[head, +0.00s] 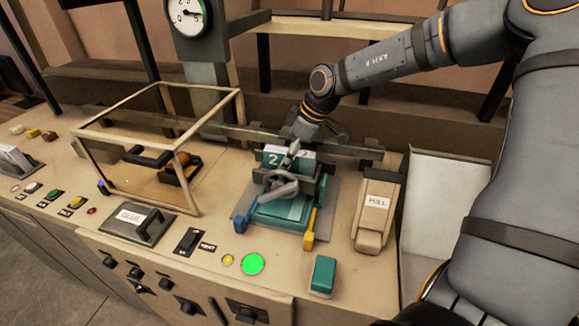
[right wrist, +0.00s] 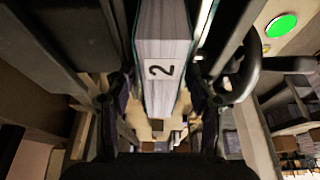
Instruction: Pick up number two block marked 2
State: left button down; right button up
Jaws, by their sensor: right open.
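The number two block (head: 271,156) stands in the teal press on the bench, behind the press's grey handwheel. It has teal sides, a pale page-like body and a white label marked 2. In the right wrist view the block (right wrist: 164,45) extends down from the top centre, its 2 turned sideways. My right gripper (head: 298,148) is over the press at the block. In the wrist view its open fingers (right wrist: 162,98) lie on either side of the block's near end; contact is not clear. The gripper hides part of the block in the head view. My left gripper is not in view.
The handwheel (head: 279,186) and press frame crowd the block. A glass case (head: 160,135) stands left, a PULL lever unit (head: 376,205) right. A loose teal block (head: 323,275) and a lit green button (head: 252,264) are in front. A rail runs behind the press.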

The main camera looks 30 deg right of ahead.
jog(key=shift+f, duration=0.1)
jog(key=shift+s+a, duration=0.1)
jog(key=c, duration=0.7)
grip_shut()
